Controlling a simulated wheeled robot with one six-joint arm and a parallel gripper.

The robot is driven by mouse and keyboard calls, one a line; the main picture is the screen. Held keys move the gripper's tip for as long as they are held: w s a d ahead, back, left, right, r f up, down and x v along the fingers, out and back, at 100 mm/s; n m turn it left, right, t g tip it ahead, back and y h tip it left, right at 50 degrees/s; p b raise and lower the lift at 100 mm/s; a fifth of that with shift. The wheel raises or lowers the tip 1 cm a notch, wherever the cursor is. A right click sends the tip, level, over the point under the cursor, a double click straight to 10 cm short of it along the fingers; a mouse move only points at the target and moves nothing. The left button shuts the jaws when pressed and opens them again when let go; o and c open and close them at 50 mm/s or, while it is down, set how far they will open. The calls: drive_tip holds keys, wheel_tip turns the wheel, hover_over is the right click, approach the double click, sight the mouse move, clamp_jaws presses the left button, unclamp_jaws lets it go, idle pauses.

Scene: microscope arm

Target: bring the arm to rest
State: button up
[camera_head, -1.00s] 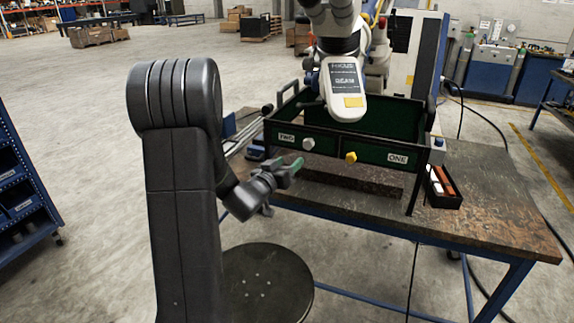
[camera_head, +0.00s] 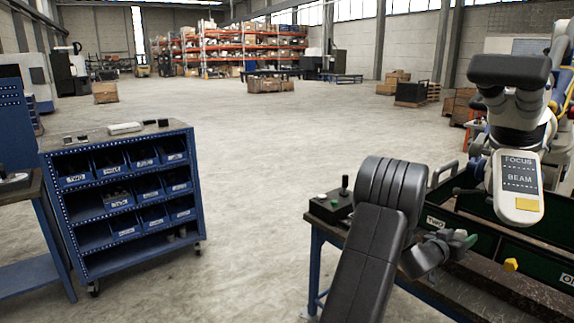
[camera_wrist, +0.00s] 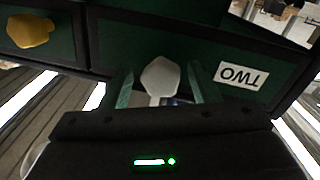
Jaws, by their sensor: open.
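My gripper (camera_head: 466,240) is open and sits close in front of the drawer labelled TWO (camera_head: 436,222). In the wrist view its two green fingertips (camera_wrist: 160,92) show on either side of a grey knob (camera_wrist: 159,76) on the drawer front, with gaps to both. I cannot tell how far the fingers reach past the knob. The TWO label (camera_wrist: 242,75) appears upside down there. The drawer looks shut. A yellow knob (camera_head: 511,265) is on the drawer to the right; it also shows in the wrist view (camera_wrist: 30,31).
A microscope-like head with a FOCUS and BEAM panel (camera_head: 518,186) hangs above the dark drawer box. A control box with a joystick (camera_head: 335,204) stands at the bench's left end. A blue bin cart (camera_head: 122,196) is at left. The floor between is clear.

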drive_tip(key=shift+s+a+p, duration=0.15)
drive_tip(key=shift+a+p, duration=0.15)
drive_tip(key=shift+a, duration=0.15)
drive_tip(key=shift+d, duration=0.1)
